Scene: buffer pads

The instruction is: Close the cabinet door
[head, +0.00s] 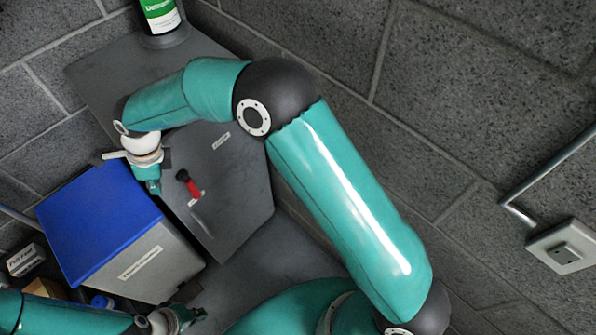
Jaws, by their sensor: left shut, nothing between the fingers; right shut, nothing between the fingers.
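The grey cabinet (115,62) stands against the block wall. Its grey door (237,183) faces me and carries a small label and a red-and-black handle (188,184). Whether the door is fully shut or ajar is hard to tell, as my arm hides part of its upper edge. My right gripper (153,186) points down just left of the handle, near the door's left edge, and is shut and empty. I cannot tell if it touches the door. My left gripper (196,316) is shut and empty at the bottom, below the blue-lidded box.
A labelled grey box with a blue lid (98,215) stands left of the door, close to it. A green-labelled container (160,15) stands on the cabinet. Small boxes (24,261) lie at lower left. A wall socket (563,248) and conduit are at right.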

